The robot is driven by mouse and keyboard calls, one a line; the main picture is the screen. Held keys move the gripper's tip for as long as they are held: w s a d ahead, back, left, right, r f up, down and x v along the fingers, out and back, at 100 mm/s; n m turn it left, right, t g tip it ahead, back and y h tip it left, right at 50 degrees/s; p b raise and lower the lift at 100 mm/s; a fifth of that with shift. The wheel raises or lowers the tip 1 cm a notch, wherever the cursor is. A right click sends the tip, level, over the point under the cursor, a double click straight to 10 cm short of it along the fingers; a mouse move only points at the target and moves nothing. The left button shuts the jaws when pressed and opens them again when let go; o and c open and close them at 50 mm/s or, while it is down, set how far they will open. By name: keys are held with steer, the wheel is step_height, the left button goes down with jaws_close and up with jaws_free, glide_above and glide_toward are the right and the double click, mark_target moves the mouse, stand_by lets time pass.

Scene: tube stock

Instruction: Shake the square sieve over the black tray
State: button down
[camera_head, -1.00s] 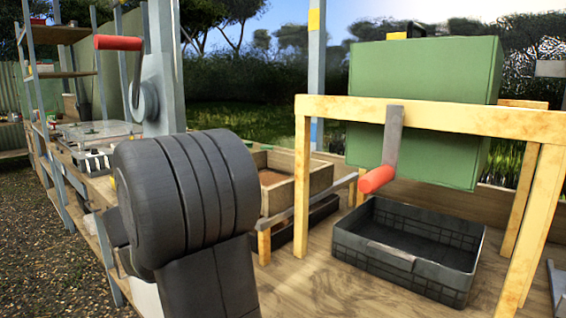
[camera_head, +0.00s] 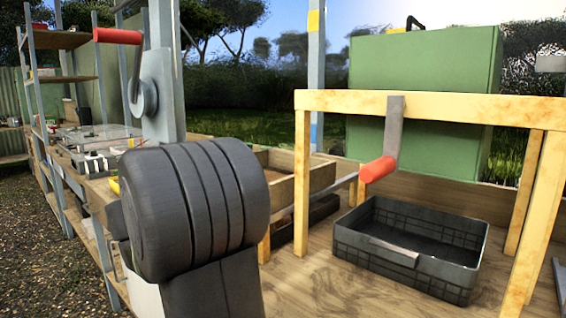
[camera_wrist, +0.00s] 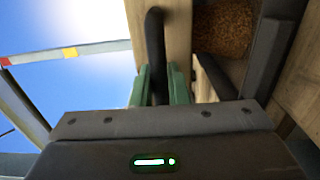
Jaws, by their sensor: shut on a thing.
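The square sieve (camera_head: 318,176) is a wooden-walled frame left of centre in the head view, on a rail-like stand, partly hidden by my arm. In the wrist view, its wooden wall (camera_wrist: 176,25) and brown grainy contents (camera_wrist: 225,30) show. My gripper (camera_wrist: 164,85), with green fingers, is shut on a black bar-like handle (camera_wrist: 155,40) by that wall. My gripper is hidden in the head view. A black tray (camera_head: 465,285) stands empty under the yellow wooden frame. Another dark tray (camera_head: 322,210) lies partly seen below the sieve.
A green box (camera_head: 425,65) is behind. Bare bench (camera_head: 330,285) shows in front.

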steer(key=b+x, duration=0.1)
steer(key=x, duration=0.4)
steer(key=shift+w+d, duration=0.3)
jaws_free()
stand_by(0.4)
stand_by(0.4)
steer(key=b+v, duration=0.1)
steer(key=v, duration=0.9)
steer(key=shift+b, duration=0.3)
stand_by(0.4)
steer(key=shift+p+x, duration=0.55)
steer(key=shift+x, duration=3.75)
